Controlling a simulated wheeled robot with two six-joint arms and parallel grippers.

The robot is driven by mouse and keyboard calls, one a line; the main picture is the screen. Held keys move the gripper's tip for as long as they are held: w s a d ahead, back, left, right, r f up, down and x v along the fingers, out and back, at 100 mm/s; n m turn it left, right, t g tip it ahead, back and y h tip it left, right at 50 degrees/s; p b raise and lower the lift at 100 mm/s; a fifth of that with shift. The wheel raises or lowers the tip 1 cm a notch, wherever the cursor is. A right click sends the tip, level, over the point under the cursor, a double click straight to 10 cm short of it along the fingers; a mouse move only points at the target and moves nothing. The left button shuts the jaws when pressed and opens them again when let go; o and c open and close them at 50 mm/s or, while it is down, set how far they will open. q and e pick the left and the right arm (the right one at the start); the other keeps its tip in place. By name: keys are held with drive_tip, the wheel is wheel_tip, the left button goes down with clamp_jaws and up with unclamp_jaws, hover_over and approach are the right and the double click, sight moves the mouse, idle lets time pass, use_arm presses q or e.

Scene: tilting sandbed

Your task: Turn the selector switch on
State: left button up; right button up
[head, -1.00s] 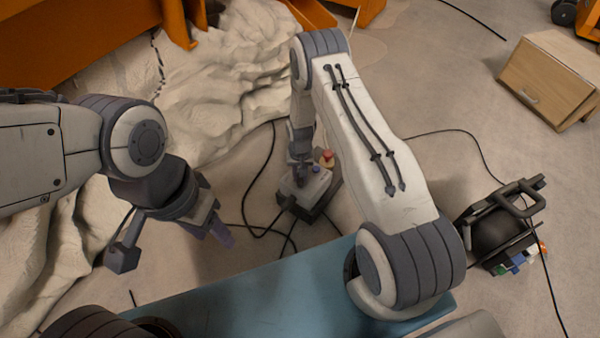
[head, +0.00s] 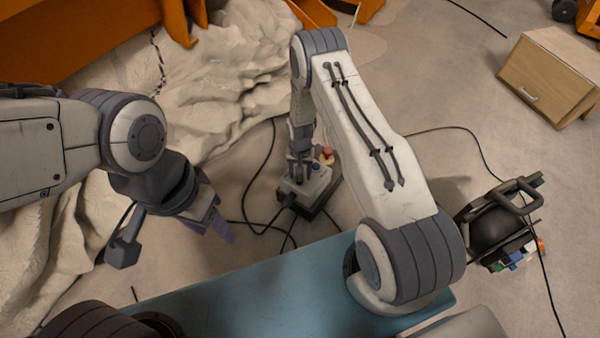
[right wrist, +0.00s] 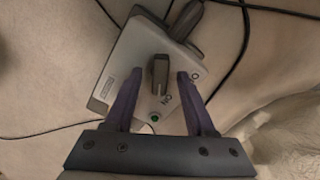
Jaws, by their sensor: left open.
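The selector switch (right wrist: 158,72) is a dark upright knob on a light grey control box (right wrist: 132,62) in the right wrist view. An "ON" label and an "O" label are printed beside it, and a small green light (right wrist: 154,117) sits near it. My right gripper (right wrist: 160,75) is open, its two purple fingers on either side of the knob with visible gaps. In the head view the box (head: 318,186) stands on the floor, and my right gripper (head: 298,178) hides the knob. My left gripper (head: 219,227) is open and empty, left of the box.
Pale rock (head: 220,80) rises behind.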

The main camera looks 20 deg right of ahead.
wheel_tip(320, 180, up, 11)
drive_tip(key=p, duration=0.4)
drive_tip(key=shift+f+p, duration=0.2)
drive_tip(key=shift+p, duration=0.1)
idle(0.3)
drive_tip(key=s+a+r+n, duration=0.35)
drive_tip(key=a+r, duration=0.35)
drive_tip(key=r, duration=0.4)
drive_tip(key=s+a+r+n, duration=0.3)
drive_tip(key=s+a+r, duration=0.3)
drive_tip(key=r, duration=0.5)
drive_tip(key=s+a+r+n+y, duration=0.1)
drive_tip(key=s+r+n, duration=0.3)
drive_tip(key=s, duration=0.5)
drive_tip(key=s+a+r+n, duration=0.2)
drive_tip(key=s+r, duration=0.4)
drive_tip(key=s, duration=0.4)
wheel_tip(320, 180, up, 37)
drive_tip(key=p, duration=3.6)
drive_tip(key=shift+s+d, duration=0.2)
drive_tip(key=shift+d, duration=0.05)
